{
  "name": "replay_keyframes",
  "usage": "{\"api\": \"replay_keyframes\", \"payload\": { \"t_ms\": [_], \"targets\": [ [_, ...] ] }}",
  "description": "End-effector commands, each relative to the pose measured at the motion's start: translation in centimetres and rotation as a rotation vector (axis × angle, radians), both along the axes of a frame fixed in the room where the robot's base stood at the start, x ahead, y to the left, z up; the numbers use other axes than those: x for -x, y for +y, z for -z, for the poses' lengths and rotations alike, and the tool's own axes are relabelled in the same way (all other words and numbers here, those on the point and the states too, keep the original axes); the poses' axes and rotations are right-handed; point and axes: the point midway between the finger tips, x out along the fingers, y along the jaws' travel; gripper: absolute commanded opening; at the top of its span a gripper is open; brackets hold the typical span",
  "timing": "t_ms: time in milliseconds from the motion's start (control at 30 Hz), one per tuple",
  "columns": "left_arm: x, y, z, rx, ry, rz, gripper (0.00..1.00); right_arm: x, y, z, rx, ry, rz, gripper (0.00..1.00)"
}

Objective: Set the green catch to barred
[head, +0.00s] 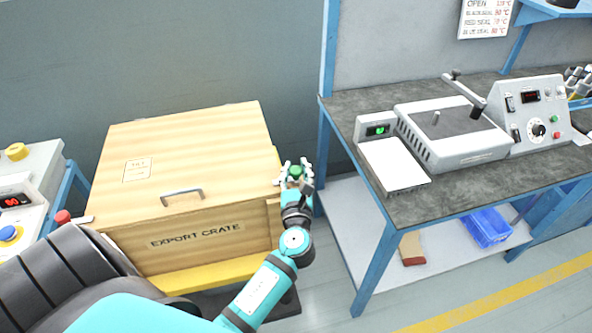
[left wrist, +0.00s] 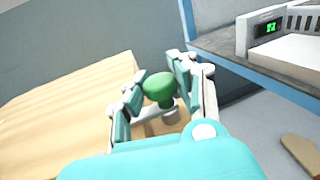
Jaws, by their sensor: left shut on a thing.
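The green catch (head: 296,171) is a round green knob at the right side of the wooden export crate (head: 225,150). It also shows in the left wrist view (left wrist: 159,86), on a short stem over a pale plate. My left gripper (head: 294,174) is shut on the green catch, with a finger on each side of the knob. The fingers and wrist hide part of the catch's mount, and I see no marking for its positions. The crate's lid is down. My right gripper is not in view.
A red knob (head: 62,217) sits at the crate's left side. A metal handle (head: 182,195) is on the lid's front. A blue-framed bench (head: 420,205) with instruments stands close on the right. A machine with coloured buttons (head: 25,185) stands at left.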

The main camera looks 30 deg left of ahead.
Motion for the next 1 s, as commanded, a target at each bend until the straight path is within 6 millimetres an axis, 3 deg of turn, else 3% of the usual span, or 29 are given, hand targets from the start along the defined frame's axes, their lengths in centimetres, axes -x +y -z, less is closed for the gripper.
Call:
{"api": "replay_keyframes", "payload": {
  "t_ms": [367, 400, 600, 1000],
  "targets": [
    [0.08, -0.07, 0.33, 0.003, 0.005, -0.004, 0.0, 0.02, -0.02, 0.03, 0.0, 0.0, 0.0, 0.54],
    [0.08, -0.07, 0.33, 0.003, 0.006, -0.004, 0.29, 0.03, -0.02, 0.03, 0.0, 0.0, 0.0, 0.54],
    [0.04, -0.04, 0.2, 0.001, 0.004, -0.004, 0.54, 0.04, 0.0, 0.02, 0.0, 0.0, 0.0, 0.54],
    [0.97, -0.69, 0.19, 0.002, 0.003, -0.003, 0.54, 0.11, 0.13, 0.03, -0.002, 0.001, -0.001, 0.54]
  ]
}}
